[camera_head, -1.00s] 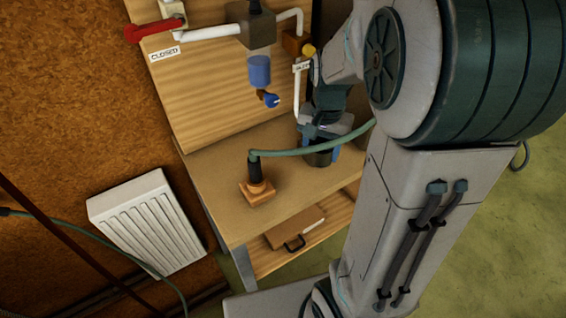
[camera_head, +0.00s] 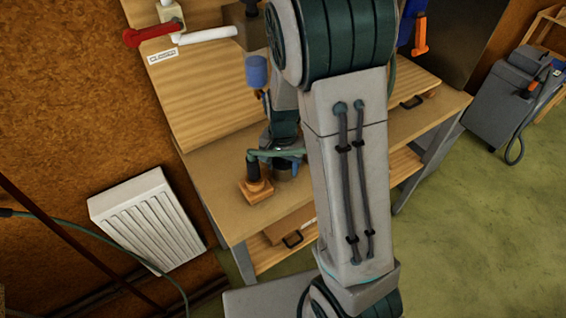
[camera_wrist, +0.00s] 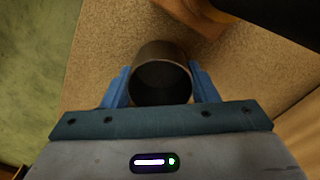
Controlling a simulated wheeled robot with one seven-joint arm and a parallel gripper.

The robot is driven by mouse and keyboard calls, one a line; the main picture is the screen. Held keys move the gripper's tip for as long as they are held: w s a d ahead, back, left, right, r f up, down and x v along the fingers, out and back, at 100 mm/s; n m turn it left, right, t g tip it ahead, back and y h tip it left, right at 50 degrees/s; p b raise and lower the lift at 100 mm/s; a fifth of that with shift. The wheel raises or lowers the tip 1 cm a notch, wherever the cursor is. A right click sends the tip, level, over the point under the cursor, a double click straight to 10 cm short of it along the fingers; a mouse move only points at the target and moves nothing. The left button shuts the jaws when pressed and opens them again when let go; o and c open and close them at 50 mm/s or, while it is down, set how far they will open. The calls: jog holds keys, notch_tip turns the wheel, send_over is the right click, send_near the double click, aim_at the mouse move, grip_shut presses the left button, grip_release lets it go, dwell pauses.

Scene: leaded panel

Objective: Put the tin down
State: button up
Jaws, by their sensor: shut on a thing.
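The tin (camera_wrist: 161,78) is a dark round cup with an open mouth, seen from above in the wrist view. My gripper (camera_wrist: 162,84) is shut on it, with one blue finger at each side. In the head view the tin (camera_head: 284,174) shows only in part under my gripper (camera_head: 288,163), low over the workbench (camera_head: 222,205). My arm hides much of it. I cannot tell whether its bottom touches the bench top.
The block also shows in the wrist view (camera_wrist: 193,14). A blue cylinder (camera_head: 256,70) hangs above the bench. Bench top left of the block is bare.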

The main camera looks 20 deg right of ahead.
jog(key=shift+f, duration=0.2)
jog(key=o, duration=1)
jog(key=shift+c, duration=0.2)
jog(key=shift+r, duration=0.1)
